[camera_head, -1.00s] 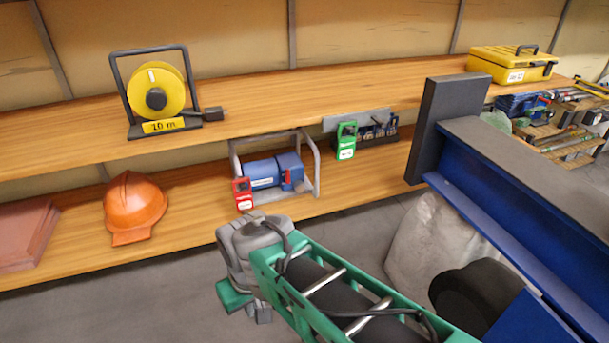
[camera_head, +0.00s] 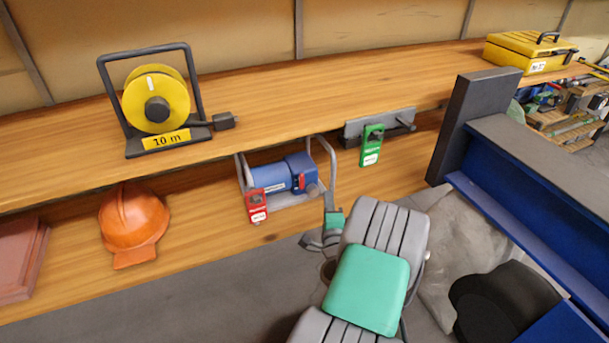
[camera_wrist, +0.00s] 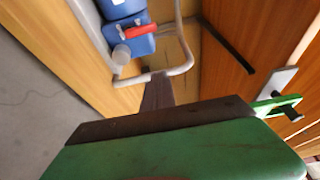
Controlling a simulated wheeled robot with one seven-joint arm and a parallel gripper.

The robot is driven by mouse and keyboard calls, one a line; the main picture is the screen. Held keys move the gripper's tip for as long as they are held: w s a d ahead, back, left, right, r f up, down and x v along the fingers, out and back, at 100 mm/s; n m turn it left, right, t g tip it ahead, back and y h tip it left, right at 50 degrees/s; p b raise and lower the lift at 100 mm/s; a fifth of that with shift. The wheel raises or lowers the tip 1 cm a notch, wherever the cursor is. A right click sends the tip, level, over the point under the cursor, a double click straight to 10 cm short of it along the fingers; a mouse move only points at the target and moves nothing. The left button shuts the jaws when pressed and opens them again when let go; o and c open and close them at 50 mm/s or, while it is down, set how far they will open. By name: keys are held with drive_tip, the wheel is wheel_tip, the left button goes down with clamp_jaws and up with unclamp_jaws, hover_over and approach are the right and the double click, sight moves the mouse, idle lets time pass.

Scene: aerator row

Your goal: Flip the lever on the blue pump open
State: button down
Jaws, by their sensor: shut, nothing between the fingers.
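The blue pump (camera_head: 270,178) sits in a grey tube frame on the lower shelf, below the edge of the upper shelf. Its small red lever (camera_head: 301,182) is on the right end of the body. In the wrist view the red lever (camera_wrist: 141,30) lies across the blue body (camera_wrist: 122,9), close to a grey round cap. My gripper (camera_head: 333,218) is just in front of and below the frame's right side. In the wrist view my gripper (camera_wrist: 157,93) is shut and empty, with its dark fingers pointing towards the frame; it appears apart from the lever.
A red tag (camera_head: 257,207) hangs at the frame's front left. A green tag (camera_head: 371,146) hangs from a grey bracket to the right. The upper shelf (camera_head: 290,105) overhangs the pump. A yellow reel (camera_head: 157,98) and an orange helmet (camera_head: 134,225) stand left.

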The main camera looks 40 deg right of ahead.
sight(302, 181)
drive_tip(key=w+d+p, duration=0.1)
drive_tip(key=w+p, duration=0.2)
drive_tip(key=w, duration=0.6)
drive_tip(key=shift+w, duration=0.4)
drive_tip(key=shift+n+t+b, duration=0.3)
drive_tip(key=shift+n+b, duration=0.1)
